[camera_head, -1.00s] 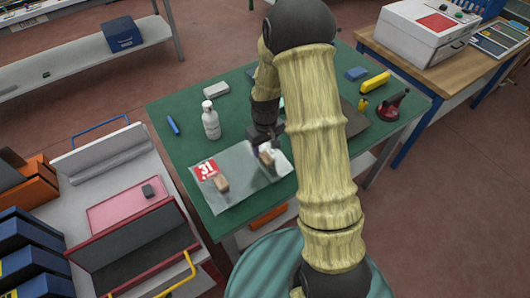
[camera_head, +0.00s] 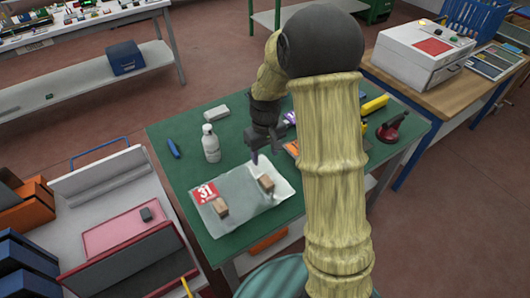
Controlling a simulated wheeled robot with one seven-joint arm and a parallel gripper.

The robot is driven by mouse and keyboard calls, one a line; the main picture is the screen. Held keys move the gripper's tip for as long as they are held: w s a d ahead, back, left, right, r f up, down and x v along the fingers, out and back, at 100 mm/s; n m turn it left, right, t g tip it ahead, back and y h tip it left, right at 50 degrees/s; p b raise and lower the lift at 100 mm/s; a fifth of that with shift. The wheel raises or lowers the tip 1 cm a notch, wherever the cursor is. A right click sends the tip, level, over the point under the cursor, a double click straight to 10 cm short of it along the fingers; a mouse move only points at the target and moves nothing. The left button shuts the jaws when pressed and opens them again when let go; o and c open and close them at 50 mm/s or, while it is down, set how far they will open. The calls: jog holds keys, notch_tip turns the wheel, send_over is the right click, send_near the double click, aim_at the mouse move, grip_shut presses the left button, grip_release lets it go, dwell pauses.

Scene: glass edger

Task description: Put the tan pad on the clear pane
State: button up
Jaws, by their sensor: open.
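The clear pane (camera_head: 243,208) lies flat on the green table, with a red label (camera_head: 206,192) marked 31 at its left corner. Two small tan-brown pads rest on it: one tan pad (camera_head: 266,184) toward the right end and another pad (camera_head: 221,208) near the left end. They look alike, and I cannot tell which is the one named. My gripper (camera_head: 265,156) is open and empty, pointing down above and just behind the right pad, apart from it.
A white bottle (camera_head: 211,145), a blue tool (camera_head: 174,148) and a grey block (camera_head: 216,113) stand behind the pane. A red suction cup tool (camera_head: 391,129) and a yellow item (camera_head: 374,104) are at right. My arm hides part of the table's right side.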

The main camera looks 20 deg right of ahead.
jog(key=shift+s+r, duration=0.1)
jog(key=s+r+m+t, duration=0.2)
jog(key=s+r, duration=0.3)
jog(key=s, duration=1)
jog(key=shift+d+r+m+t, duration=0.15)
jog(key=shift+m+t, duration=0.15)
jog(key=shift+m, duration=0.5)
